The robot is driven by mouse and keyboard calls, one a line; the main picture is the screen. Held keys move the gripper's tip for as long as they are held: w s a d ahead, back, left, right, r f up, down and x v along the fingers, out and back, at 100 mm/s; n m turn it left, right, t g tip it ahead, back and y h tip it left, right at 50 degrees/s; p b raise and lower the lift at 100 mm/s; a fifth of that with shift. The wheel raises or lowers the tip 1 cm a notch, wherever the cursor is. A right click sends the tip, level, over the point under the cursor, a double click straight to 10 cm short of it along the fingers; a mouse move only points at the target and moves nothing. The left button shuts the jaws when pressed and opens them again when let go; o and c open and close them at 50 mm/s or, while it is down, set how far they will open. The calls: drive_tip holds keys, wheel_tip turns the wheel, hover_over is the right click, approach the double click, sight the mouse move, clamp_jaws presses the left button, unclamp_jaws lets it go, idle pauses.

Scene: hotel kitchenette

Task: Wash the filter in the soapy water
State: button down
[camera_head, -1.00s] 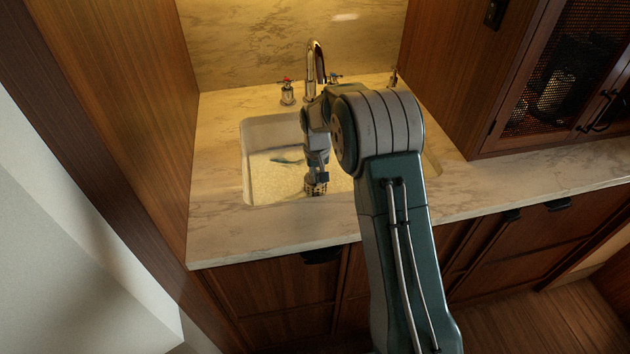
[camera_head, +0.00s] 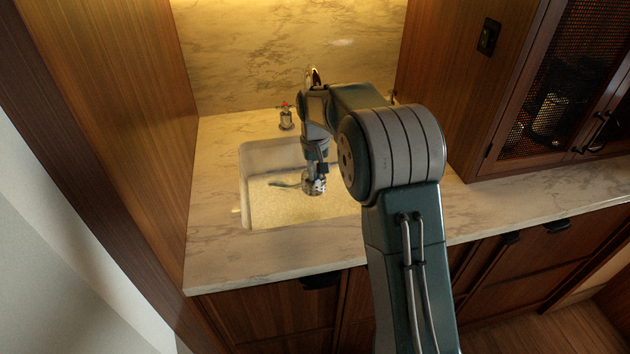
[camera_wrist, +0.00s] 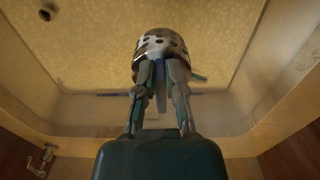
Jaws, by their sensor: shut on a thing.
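My gripper (camera_head: 318,171) is shut on the filter (camera_head: 314,187), a shiny metal cup with dark holes. In the wrist view the filter (camera_wrist: 160,43) sits between the fingertips (camera_wrist: 160,68), with a thin bluish part pointing back between the fingers. The filter hangs over the sink basin (camera_head: 256,152), in front of the pale, speckled soapy water (camera_head: 285,212). It looks to be above the surface, though its exact height is hard to tell. A slim green thing (camera_head: 284,184) lies in the basin left of the filter.
The marble counter (camera_head: 214,215) surrounds the sink. A tap handle with a red mark (camera_head: 286,117) stands behind it. The faucet (camera_head: 313,76) is mostly hidden by my arm. A wooden wall (camera_head: 130,100) bounds the left and a mesh-door cabinet (camera_head: 555,95) the right.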

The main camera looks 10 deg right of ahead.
drive_tip(key=shift+r, duration=4.85)
drive_tip(key=shift+s, duration=0.1)
